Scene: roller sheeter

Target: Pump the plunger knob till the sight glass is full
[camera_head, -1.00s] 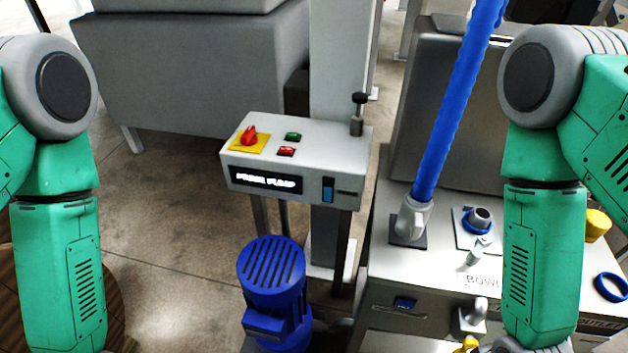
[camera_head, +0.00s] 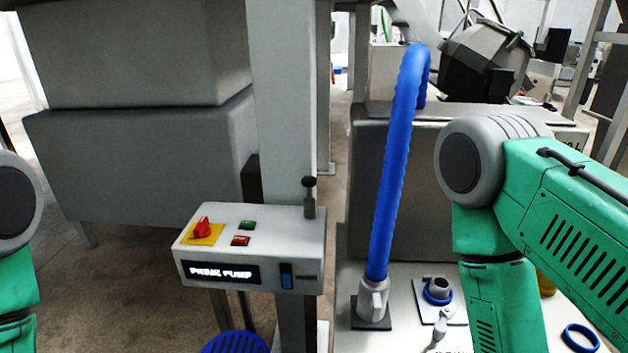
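The plunger knob (camera_head: 309,182) is a small dark knob on a short grey post at the back right corner of the white pump box (camera_head: 254,247). The box front carries a black sign reading PRIME PUMP. A narrow blue-filled window (camera_head: 286,276), which looks like the sight glass, sits right of the sign; its exact level is too small to tell. My left and right green arms show at the picture's sides, but both grippers are out of view. Nothing touches the knob.
A red switch (camera_head: 203,228) on a yellow plate and green (camera_head: 247,225) and red (camera_head: 240,240) buttons top the box. A blue hose (camera_head: 392,170) rises from a steel bench at right. A grey column (camera_head: 282,110) stands behind the box.

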